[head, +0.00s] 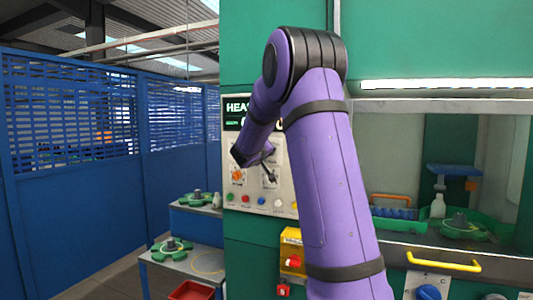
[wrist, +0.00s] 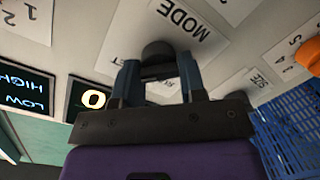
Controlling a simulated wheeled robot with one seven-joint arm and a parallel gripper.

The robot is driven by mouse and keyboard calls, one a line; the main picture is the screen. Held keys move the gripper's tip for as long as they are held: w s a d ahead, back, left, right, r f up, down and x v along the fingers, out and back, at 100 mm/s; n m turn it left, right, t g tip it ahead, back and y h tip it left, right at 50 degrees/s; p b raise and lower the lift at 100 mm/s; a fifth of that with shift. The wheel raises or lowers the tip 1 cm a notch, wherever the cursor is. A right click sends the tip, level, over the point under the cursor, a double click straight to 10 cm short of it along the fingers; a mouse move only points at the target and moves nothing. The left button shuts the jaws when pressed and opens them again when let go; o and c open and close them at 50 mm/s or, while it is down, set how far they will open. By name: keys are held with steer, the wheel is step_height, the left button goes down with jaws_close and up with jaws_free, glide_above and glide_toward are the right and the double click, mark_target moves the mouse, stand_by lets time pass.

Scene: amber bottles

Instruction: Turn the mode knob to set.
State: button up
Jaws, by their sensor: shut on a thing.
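The mode knob (wrist: 157,50) is a dark round knob on a pale label plate marked MODE (wrist: 180,18), seen upside down in the wrist view. My gripper (wrist: 158,72) has one finger on each side of the knob and is shut on it. Part of a word ending in "ET" shows left of the knob, and another label shows partly between the fingers. The knob's pointer is hidden, so I cannot tell its setting. In the head view my purple arm reaches the control panel (head: 285,195) and hides part of it.
An orange knob (wrist: 308,54) and a SIZE label (wrist: 262,80) are at the right in the wrist view. A lit display (wrist: 94,99) is at the left. Several coloured buttons line the panel's bottom. A yellow box (head: 291,248) hangs below it.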

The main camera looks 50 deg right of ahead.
stand_by(0.3)
steer(key=o, duration=0.9)
steer(key=v, duration=1)
steer(key=shift+a, duration=0.4)
steer(key=shift+s, duration=0.25)
steer(key=s+a+f+n+y, duration=0.2)
steer(key=s+a+f+y, duration=0.2)
steer(key=s+a, duration=1.1)
steer(key=s+a+f+n+g+y, duration=0.1)
steer(key=s+a+f+y, duration=0.3)
steer(key=s+a+y, duration=0.7)
steer(key=s+a+n, duration=0.1)
steer(key=s+a, duration=0.3)
steer(key=a, duration=0.1)
steer(key=shift+s+n, duration=0.3)
steer(key=shift+s, duration=0.1)
